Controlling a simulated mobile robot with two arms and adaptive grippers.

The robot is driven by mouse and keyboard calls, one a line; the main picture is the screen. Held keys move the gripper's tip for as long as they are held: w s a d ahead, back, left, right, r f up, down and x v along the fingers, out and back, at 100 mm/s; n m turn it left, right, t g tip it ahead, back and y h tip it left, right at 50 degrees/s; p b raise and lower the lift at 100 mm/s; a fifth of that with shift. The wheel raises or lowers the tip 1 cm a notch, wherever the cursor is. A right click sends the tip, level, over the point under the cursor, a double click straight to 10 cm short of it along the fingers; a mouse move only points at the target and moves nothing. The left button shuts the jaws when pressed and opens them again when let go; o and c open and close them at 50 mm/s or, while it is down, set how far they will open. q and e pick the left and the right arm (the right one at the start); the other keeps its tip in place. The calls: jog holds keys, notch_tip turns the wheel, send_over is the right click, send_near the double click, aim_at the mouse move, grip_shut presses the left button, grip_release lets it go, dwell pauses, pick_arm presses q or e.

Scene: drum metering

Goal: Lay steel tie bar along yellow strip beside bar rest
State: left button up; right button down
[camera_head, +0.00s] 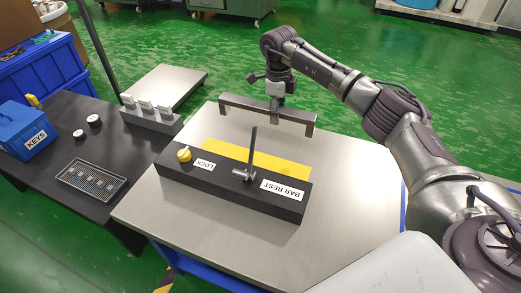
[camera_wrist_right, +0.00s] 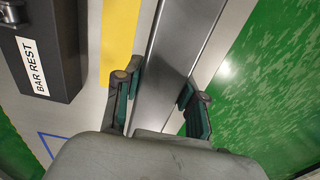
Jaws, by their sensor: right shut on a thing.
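The steel tie bar (camera_head: 241,104) is a long grey bar with ends bent downward. My right gripper (camera_head: 275,93) is shut on it near its middle. The bar appears raised above the table, beyond the yellow strip (camera_head: 270,160). In the right wrist view the bar (camera_wrist_right: 172,58) runs between the fingers of my right gripper (camera_wrist_right: 160,82), roughly parallel to the yellow strip (camera_wrist_right: 120,40). The black bar rest (camera_head: 230,186) lies along the near side of the strip, with an upright dark lever and a yellow lock knob (camera_head: 184,154). My left gripper is out of view.
The steel table (camera_head: 350,190) is clear to the right of the bar rest. A dark side table (camera_head: 60,185) at left holds a blue KEYS box (camera_head: 25,130), a tray (camera_head: 92,182) and a grey block rack (camera_head: 150,117). The upright lever stands close to the strip.

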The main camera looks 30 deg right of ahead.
jog(key=s+a+f, duration=0.1)
jog(key=a, duration=0.1)
jog(key=s+a+f, duration=0.3)
jog(key=shift+a+f+b, duration=0.1)
jog(key=shift+a+b, duration=0.2)
jog(key=shift+s+a+f, duration=0.25)
jog(key=shift+a+f, duration=0.05)
jog(key=shift+a, duration=0.05)
notch_tip(320, 180, down, 4)
jog(key=shift+r+b, duration=0.1)
jog(key=shift+b, duration=0.45)
jog(key=c, duration=0.7)
grip_release()
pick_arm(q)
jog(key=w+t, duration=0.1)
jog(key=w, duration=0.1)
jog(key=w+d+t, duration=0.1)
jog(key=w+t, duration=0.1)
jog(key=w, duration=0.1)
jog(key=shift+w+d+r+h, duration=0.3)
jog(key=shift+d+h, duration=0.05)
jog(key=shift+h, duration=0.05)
